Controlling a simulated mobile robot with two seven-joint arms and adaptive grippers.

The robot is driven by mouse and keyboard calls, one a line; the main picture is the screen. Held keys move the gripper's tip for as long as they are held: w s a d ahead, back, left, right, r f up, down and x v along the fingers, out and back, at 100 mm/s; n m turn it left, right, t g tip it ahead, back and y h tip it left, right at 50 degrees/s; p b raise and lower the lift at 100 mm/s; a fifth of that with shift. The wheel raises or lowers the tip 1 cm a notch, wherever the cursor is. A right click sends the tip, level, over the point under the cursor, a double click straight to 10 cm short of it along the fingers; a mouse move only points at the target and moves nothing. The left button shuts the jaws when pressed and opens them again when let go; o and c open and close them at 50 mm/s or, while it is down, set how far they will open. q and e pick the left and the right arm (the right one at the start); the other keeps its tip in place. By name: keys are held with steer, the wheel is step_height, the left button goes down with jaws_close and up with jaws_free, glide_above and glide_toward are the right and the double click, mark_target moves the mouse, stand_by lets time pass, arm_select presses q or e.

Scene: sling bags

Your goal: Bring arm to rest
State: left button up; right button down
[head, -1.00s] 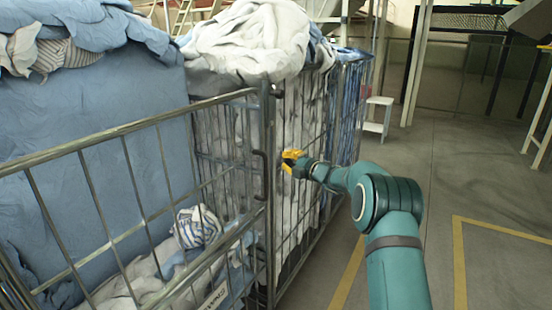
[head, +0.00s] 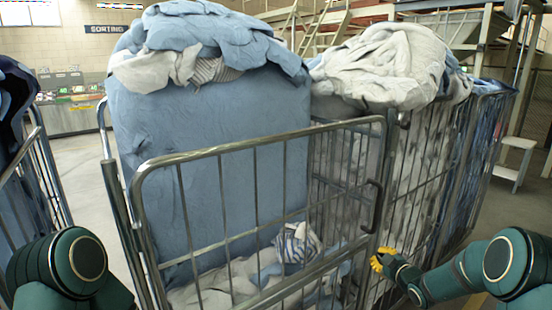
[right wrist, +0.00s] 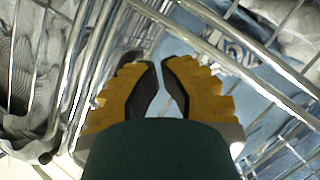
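My right gripper (head: 378,261), yellow-fingered, is beside the right side of the cage trolley's front frame (head: 262,148), below its dark handle (head: 372,192). I cannot tell whether it touches the bars. In the right wrist view its fingers (right wrist: 160,80) are slightly apart, with nothing visible between them. Metal bars run close around and beyond them. My left arm (head: 66,262) shows at the lower left, bent, and its gripper is out of view.
The near trolley holds a big blue bag (head: 210,165) and crumpled laundry (head: 238,280). A second trolley (head: 425,190) piled with pale cloth stands at right. Another trolley (head: 42,180) is at far left. Open floor (head: 80,165) lies between the left trolleys.

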steer(key=s+a+f+m+g, duration=0.6)
steer(key=s+a+f+m, duration=0.1)
steer(key=s+a+f, duration=0.7)
steer(key=s+a+f+m+g, duration=0.2)
steer(key=s+a+g, duration=0.1)
steer(key=s, duration=0.8)
steer(key=s+a+f+m+g, duration=0.2)
steer(key=s+a, duration=0.3)
steer(key=s, duration=0.7)
steer(key=shift+a+f+m+g+y, duration=0.4)
steer(key=shift+m+g, duration=0.3)
steer(key=shift+g, duration=0.2)
steer(key=shift+w, duration=0.1)
